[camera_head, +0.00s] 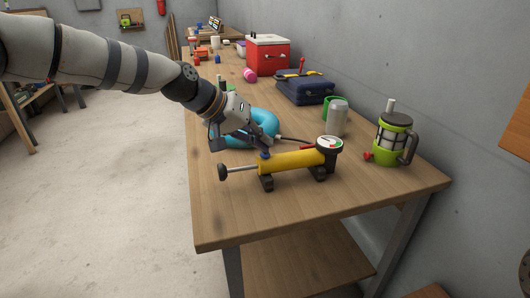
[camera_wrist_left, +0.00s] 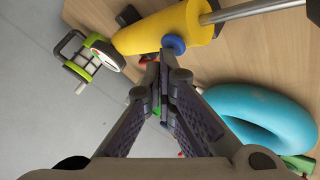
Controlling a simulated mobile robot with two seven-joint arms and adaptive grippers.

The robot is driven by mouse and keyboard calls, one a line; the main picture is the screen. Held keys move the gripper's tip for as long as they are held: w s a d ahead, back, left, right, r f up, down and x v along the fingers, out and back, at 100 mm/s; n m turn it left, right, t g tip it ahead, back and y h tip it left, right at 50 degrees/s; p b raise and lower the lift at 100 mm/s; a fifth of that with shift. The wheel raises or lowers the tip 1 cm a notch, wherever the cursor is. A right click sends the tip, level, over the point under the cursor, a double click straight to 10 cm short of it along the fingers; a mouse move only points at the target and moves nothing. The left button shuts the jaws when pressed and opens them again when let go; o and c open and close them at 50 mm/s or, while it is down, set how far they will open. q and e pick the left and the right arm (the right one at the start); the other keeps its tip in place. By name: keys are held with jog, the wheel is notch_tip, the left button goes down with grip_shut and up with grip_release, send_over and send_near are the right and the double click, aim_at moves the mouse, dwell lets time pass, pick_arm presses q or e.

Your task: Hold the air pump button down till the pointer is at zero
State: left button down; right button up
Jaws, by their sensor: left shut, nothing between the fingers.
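The yellow air pump (camera_head: 287,161) lies on its side on black feet near the front of the bench, its rod and black handle pointing left. Its blue button (camera_head: 264,155) sits on top of the barrel; it also shows in the left wrist view (camera_wrist_left: 174,43). The round gauge (camera_head: 329,143) is at the pump's right end; its pointer is too small to read. My left gripper (camera_head: 264,147) is shut and empty, its fingertips (camera_wrist_left: 161,62) right by the button. I cannot tell whether they touch it or whether it is pressed. My right gripper is not in view.
A blue ring float (camera_head: 262,122) lies right behind the gripper, with a dark hose from it. A dark blue case (camera_head: 305,90) is farther back. The bench's front is clear.

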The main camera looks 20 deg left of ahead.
pick_arm(q)
jog(key=shift+r, duration=0.7)
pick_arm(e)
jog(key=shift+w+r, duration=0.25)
pick_arm(q)
jog(key=shift+r+p, duration=0.75)
jog(key=shift+r, duration=1.8)
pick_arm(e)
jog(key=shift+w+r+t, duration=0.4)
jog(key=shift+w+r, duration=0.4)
pick_arm(q)
jog(key=shift+f, duration=0.15)
